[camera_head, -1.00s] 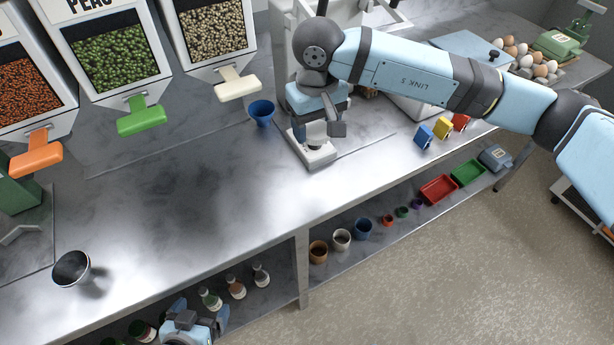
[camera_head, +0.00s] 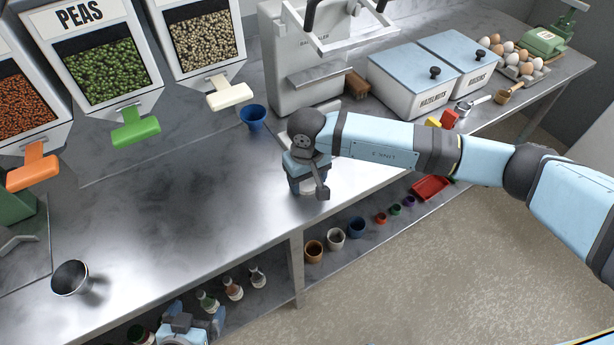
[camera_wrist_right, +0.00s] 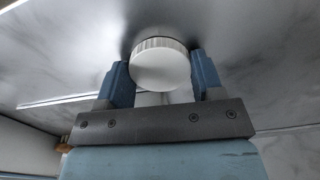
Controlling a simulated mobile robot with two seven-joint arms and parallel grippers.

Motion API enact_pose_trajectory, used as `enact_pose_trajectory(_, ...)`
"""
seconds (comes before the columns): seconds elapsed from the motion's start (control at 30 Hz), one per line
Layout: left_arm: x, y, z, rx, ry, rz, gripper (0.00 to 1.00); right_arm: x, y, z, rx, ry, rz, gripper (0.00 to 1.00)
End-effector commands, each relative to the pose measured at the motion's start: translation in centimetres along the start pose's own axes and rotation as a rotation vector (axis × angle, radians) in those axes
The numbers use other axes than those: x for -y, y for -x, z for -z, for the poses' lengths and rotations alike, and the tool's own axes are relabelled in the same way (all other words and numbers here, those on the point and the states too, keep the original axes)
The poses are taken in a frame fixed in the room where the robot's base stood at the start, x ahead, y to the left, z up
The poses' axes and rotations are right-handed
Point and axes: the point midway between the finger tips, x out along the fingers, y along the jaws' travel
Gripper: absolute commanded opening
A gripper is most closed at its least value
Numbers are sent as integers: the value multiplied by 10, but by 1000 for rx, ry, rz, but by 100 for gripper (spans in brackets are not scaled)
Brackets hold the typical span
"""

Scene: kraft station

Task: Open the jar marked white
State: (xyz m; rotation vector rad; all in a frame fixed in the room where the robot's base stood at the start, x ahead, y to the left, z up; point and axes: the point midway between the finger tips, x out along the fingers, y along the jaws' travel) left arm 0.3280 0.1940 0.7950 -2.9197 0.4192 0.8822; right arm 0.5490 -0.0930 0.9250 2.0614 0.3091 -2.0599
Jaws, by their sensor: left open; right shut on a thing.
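A round white lid with a ribbed edge (camera_wrist_right: 160,64) shows between the fingers of my right gripper (camera_wrist_right: 165,80) in the right wrist view. The gripper is shut on it. What is beyond the lid is hidden, so I cannot tell whether a jar is under it. In the head view my right gripper (camera_head: 309,186) points down over the steel table, with a little white showing below it. No label marked white can be read. My left gripper (camera_head: 184,325) is open at the bottom edge of the head view, in front of the table, and looks empty.
A blue cup (camera_head: 253,118) stands left of my right gripper, and a dark bowl (camera_head: 70,278) at the table's left. Dispensers with green (camera_head: 136,128) and other handles line the back. Small pots (camera_head: 336,238) and bottles (camera_head: 232,288) are on the lower shelf. The table's middle is clear.

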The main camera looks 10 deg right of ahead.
Motion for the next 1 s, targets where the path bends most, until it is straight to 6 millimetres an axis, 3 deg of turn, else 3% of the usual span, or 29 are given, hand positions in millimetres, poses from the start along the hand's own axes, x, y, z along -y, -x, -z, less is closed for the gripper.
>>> enact_pose_trajectory(0.27,0,-3,-2,-4,2,0,97,0,-4,0,-1,1,0,32)
enact_pose_trajectory(0.3,0,-2,0,-3,3,-1,97,0,-2,0,0,1,1,68)
enact_pose_trajectory(0.4,0,-1,0,-3,3,-1,97,0,-2,0,0,1,1,86)
enact_pose_trajectory(0.77,0,3,6,-3,1,-1,97,0,4,0,0,0,1,86)
enact_pose_trajectory(0.87,0,-1,-1,-3,0,-1,97,0,16,1,-4,3,0,86)
enact_pose_trajectory(1.0,0,-5,-8,4,4,-2,97,0,46,1,-5,3,0,86)
